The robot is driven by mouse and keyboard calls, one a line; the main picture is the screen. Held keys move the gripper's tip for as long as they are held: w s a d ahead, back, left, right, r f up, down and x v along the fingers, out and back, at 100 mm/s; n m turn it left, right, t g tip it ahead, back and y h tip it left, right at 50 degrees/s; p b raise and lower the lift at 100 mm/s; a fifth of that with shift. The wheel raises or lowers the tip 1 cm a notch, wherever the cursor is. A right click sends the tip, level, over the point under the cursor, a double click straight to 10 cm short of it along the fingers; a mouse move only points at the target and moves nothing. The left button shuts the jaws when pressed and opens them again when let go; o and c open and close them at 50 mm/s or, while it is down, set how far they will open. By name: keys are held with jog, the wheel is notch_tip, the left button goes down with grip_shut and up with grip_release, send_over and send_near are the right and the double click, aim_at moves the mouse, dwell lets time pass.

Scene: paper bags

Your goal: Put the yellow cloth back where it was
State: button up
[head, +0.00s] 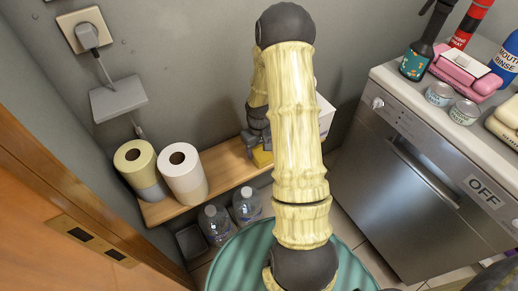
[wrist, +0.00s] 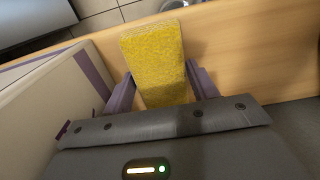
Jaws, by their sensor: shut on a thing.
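The yellow cloth (wrist: 158,62) is a rough-textured yellow block shape in the wrist view. My gripper (wrist: 158,85) has a purple finger on each side of it and is shut on it. The cloth is over the wooden shelf (wrist: 240,50); I cannot tell whether it touches the board. In the head view a small part of the cloth (head: 262,157) shows beside my gripper (head: 256,146), above the shelf (head: 218,172). My own arm hides much of that area.
Two paper rolls (head: 183,172) stand on the shelf's left part, with bare board to their right. A white box (head: 324,116) stands close by on the right; it also shows in the wrist view (wrist: 60,95). Bottles (head: 246,205) stand below. A dishwasher (head: 420,165) is at right.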

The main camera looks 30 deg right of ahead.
aim_at(259, 150)
jog(key=shift+f, duration=0.1)
jog(key=o, duration=0.9)
jog(key=shift+o, duration=0.2)
notch_tip(259, 150, up, 12)
jog(key=p, duration=0.3)
jog(key=s+a+r+t, duration=0.2)
jog(key=s+a+r, duration=0.9)
jog(key=s+a, duration=0.1)
jog(key=shift+s+a+t, duration=0.2)
jog(key=shift+a+t, duration=0.1)
jog(key=shift+a, duration=0.5)
